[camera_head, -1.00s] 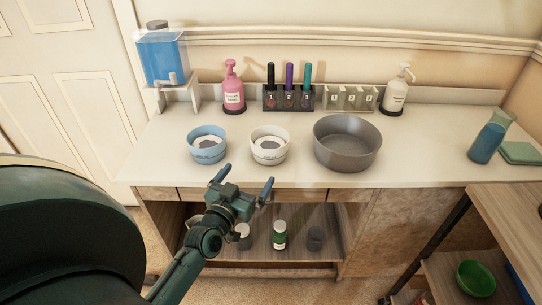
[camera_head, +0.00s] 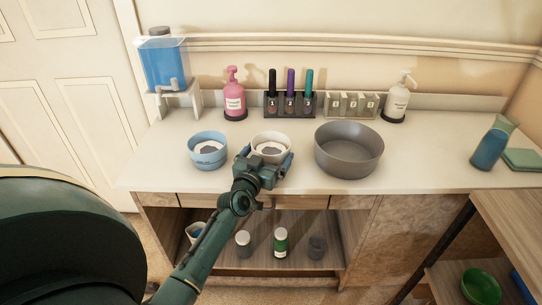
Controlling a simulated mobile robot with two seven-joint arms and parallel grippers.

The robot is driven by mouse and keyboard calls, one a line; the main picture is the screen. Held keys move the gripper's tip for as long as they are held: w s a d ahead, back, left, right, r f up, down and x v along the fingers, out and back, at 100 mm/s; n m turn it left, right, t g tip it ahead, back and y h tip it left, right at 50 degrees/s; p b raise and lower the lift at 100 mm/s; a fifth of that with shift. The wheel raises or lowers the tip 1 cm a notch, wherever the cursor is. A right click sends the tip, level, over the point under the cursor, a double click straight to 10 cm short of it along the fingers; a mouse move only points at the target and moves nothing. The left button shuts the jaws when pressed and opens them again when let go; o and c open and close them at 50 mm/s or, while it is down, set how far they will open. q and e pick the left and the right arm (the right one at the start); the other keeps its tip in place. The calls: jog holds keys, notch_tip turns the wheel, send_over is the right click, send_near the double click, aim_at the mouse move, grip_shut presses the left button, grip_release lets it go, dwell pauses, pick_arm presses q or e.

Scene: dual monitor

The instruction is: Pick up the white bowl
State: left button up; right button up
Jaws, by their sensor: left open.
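The white bowl (camera_head: 271,140) stands upright on the counter between a blue bowl and a large grey basin. Something pale and grey shows inside it. My left gripper (camera_head: 267,158) is open at the bowl's near side and covers part of its front. One finger shows by the bowl's left edge and the other by its lower right. I cannot tell whether the fingers touch the bowl. My right gripper is not in view.
The blue bowl (camera_head: 208,150) is close on the left and the grey basin (camera_head: 348,150) close on the right. Behind stand a pink pump bottle (camera_head: 234,98), a marker rack (camera_head: 289,105) and a white pump bottle (camera_head: 397,100). Bare counter (camera_head: 430,160) lies right of the basin.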

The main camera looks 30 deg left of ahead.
pick_arm(q)
jog(key=shift+w, duration=0.3)
jog(key=shift+c, duration=0.3)
jog(key=c, duration=0.8)
jog(key=shift+o, duration=0.2)
jog(key=shift+r, duration=0.1)
jog(key=shift+r+p, duration=0.3)
jog(key=shift+r, duration=0.2)
jog(key=shift+s+r, duration=0.15)
jog(key=shift+r, duration=0.15)
jog(key=s+d+p, duration=0.1)
jog(key=s+d, duration=0.1)
jog(key=s, duration=1.5)
jog(key=shift+s+d, duration=0.25)
jog(key=shift+d, duration=0.15)
